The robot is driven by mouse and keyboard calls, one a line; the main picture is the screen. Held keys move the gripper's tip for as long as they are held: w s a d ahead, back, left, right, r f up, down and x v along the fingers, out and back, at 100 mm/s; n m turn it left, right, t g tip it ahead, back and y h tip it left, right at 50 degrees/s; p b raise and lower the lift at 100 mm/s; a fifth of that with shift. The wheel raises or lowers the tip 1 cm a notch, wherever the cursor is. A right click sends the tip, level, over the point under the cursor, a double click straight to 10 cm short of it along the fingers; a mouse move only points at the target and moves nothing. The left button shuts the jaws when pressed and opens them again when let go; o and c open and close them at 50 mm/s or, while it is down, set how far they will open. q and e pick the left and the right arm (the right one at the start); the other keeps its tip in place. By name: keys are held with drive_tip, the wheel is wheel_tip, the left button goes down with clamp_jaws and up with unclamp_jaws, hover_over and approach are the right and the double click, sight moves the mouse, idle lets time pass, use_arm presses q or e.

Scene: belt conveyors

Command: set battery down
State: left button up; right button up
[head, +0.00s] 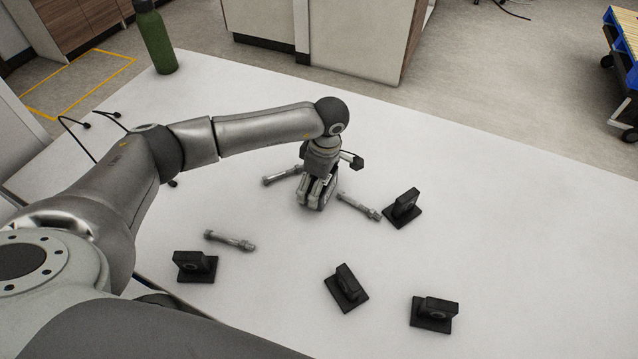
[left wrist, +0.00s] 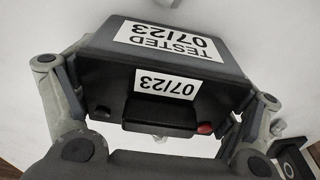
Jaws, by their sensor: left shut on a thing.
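My left gripper (head: 314,190) is near the middle of the white table, pointing down. In the left wrist view its two fingers are closed on the sides of a dark grey battery (left wrist: 115,85). The battery carries white labels reading "TESTED 07/23" and a small red spot on its end. In the head view the battery (head: 328,190) is mostly hidden behind the fingers, low over or on the table; I cannot tell if it touches. My right gripper is not in view.
Metal bolts lie close by: one to the left (head: 282,175), one to the right (head: 358,206), one further left (head: 229,240). Black brackets stand at right (head: 403,208), front (head: 346,288), front right (head: 433,313) and left (head: 195,266). A green bottle (head: 155,38) stands at the far edge. The table's right side is clear.

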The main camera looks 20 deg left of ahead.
use_arm(q)
drive_tip(key=shift+w+r, duration=0.1)
drive_tip(key=shift+c, duration=0.6)
drive_tip(key=shift+r, duration=0.1)
drive_tip(key=shift+r+b, duration=0.4)
drive_tip(key=shift+r, duration=0.05)
wheel_tip(320, 180, up, 2)
drive_tip(key=shift+b, duration=0.65)
drive_tip(key=s+r, duration=0.1)
drive_tip(key=s+d+r+b, duration=0.1)
drive_tip(key=s+r, duration=0.2)
drive_tip(key=r, duration=0.1)
drive_tip(key=shift+s+d+r, duration=0.15)
drive_tip(key=shift+d+r, duration=0.05)
drive_tip(key=shift+d, duration=0.2)
drive_tip(key=s+d+r+m+t+h+b, duration=0.1)
drive_tip(key=s+r+m, duration=0.5)
drive_tip(key=m, duration=1.2)
drive_tip(key=shift+s+d+b, duration=0.45)
drive_tip(key=shift+s+b, duration=0.25)
drive_tip(key=shift+b, duration=0.05)
